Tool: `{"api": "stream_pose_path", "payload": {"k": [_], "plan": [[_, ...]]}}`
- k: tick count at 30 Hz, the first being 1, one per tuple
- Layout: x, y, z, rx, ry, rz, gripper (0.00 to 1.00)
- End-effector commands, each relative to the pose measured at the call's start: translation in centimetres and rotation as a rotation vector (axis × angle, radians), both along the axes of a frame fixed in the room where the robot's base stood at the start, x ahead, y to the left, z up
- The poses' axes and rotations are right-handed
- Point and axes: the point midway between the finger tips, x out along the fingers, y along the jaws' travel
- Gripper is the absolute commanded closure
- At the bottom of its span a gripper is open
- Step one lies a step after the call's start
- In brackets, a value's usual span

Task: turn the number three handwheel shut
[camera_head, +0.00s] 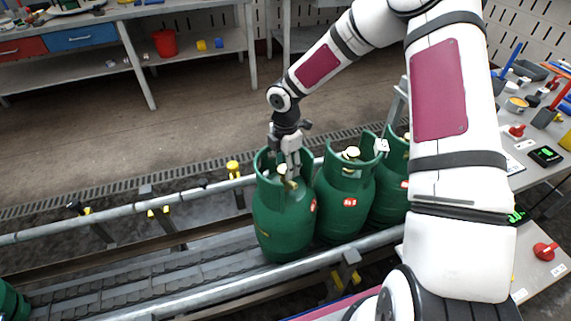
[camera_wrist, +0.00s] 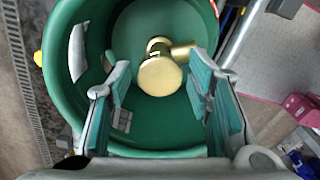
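A green gas cylinder (camera_head: 285,225) stands upright on the conveyor, the leftmost of a close row of three. Its brass handwheel (camera_wrist: 160,75) shows inside the round green collar in the wrist view, with a side outlet pointing right. My gripper (camera_head: 291,170) reaches down into this collar from above. In the wrist view its two teal-padded fingers are spread, one on each side of the handwheel, with a gap to it. The middle cylinder (camera_head: 342,205) and the right cylinder (camera_head: 391,185) carry small red-and-white labels. I cannot read the numbers clearly.
Conveyor rails (camera_head: 190,303) run along both sides of the cylinders. The belt (camera_head: 150,285) left of them is clear up to another green cylinder (camera_head: 10,302) at the left edge. A cluttered bench (camera_head: 548,172) stands at right; a red bucket (camera_head: 165,43) sits on a far shelf.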

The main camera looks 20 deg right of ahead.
Motion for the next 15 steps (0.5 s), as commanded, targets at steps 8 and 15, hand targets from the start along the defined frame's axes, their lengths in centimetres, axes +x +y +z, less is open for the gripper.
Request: {"api": "stream_pose_path", "payload": {"k": [8,15], "plan": [[-0.01,-0.01,0.01,0.000,0.000,-0.001,0.93],[-0.02,-0.03,0.03,-0.001,0.001,-0.042,0.93]]}}
